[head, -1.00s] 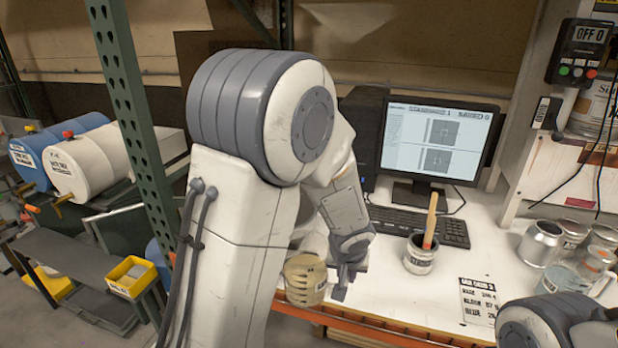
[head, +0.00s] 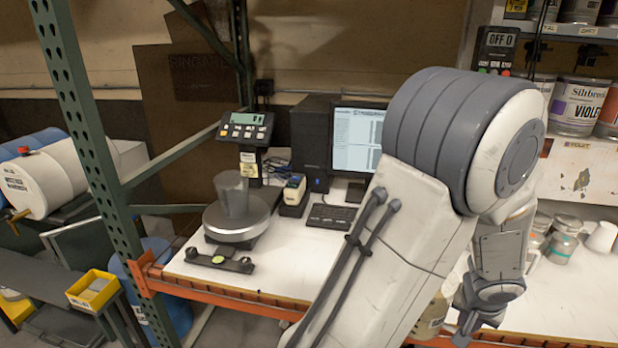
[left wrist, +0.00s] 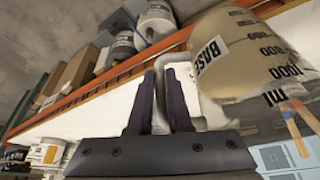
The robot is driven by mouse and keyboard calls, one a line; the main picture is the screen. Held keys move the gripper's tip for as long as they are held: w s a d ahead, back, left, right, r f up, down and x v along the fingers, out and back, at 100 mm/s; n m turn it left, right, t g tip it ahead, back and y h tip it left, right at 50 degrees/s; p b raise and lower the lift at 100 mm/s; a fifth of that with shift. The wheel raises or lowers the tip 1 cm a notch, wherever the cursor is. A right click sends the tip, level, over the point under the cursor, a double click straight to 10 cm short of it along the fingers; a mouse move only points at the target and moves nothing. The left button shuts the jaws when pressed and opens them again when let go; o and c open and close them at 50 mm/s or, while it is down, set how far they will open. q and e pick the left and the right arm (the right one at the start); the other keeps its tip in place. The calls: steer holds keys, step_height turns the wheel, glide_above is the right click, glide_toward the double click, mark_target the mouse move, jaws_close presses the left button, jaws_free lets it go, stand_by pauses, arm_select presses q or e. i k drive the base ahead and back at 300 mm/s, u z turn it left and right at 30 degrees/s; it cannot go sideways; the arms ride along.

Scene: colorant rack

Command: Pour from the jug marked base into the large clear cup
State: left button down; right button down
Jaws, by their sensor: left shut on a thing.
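The jug (head: 432,318), cream-coloured, is partly hidden behind my left arm in the head view. In the left wrist view it is large, marked BASE and ml (left wrist: 235,45). My left gripper (head: 466,322) is shut on its pale handle, its dark fingers (left wrist: 160,100) on either side of it. The jug is at the table's front edge; whether it is tilted is hard to tell. A large clear cup (head: 236,192) stands upright on the round scale pan (head: 222,232), left of the jug and apart from it. My right gripper is not in view.
The scale display (head: 246,126) stands behind the cup. A small handheld device (head: 293,190) and keyboard (head: 332,216) lie to its right, with the monitor (head: 357,140) behind. A dark bar (head: 218,262) lies before the scale. A green rack post (head: 85,150) rises at left. Cans (head: 562,238) stand at right.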

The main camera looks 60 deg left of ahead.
mark_target(232, 187)
steer(key=z, duration=1.3)
steer(key=k, duration=1.45)
steer(key=u, duration=1.75)
